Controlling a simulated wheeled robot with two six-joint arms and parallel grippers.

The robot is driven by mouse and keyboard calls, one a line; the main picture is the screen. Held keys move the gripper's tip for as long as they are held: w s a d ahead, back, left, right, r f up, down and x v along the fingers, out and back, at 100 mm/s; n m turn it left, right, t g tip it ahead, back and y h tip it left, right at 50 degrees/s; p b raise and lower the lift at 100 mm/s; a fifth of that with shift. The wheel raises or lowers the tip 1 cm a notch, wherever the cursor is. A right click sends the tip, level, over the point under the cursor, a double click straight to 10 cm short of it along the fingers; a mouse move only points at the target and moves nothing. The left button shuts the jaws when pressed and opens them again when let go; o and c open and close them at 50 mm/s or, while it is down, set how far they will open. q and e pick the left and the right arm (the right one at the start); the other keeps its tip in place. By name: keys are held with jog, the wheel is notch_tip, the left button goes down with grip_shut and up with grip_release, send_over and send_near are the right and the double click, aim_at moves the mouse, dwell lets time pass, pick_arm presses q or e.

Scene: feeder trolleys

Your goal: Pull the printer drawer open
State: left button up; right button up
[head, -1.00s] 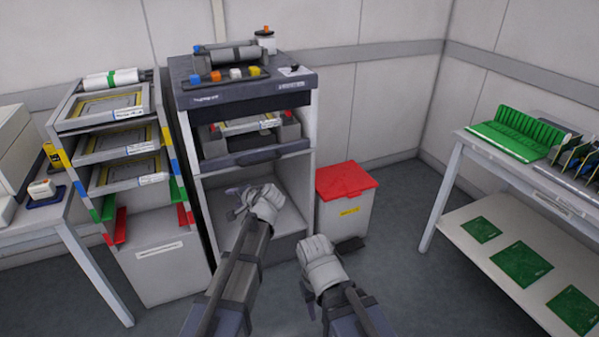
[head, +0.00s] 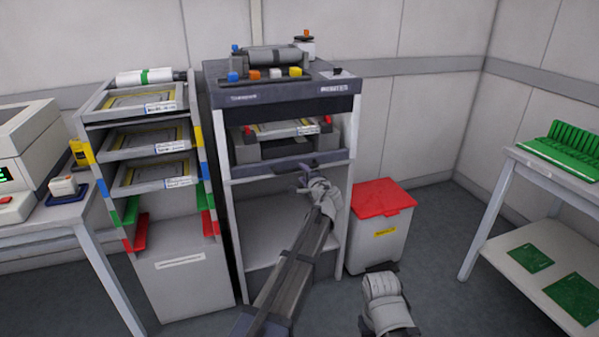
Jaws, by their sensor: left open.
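The printer (head: 285,92) is a tall cabinet with a dark top. Its drawer (head: 255,171) has a dark front bar below a bay holding a framed stencil. The bar looks about level with the cabinet front. My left gripper (head: 304,180) is open and empty at the drawer's front, just below and in front of the bar, right of its middle. I cannot tell whether it touches the bar. My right gripper (head: 385,293) is low at the bottom right, away from the printer; its fingers do not show clearly.
A rack of framed stencils (head: 150,145) stands left of the printer, close beside it. A red-lidded bin (head: 382,197) stands right of it. A table (head: 70,222) is at far left and a shelf table (head: 535,166) at right. Floor is free between bin and shelf table.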

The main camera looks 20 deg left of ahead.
aim_at(299, 170)
pick_arm(q)
jog(key=b+x, duration=0.1)
jog(key=x, duration=0.4)
jog(key=shift+w+a+f, duration=0.1)
jog(key=shift+a, duration=0.05)
jog(key=shift+c, duration=0.4)
grip_shut()
dwell(0.8)
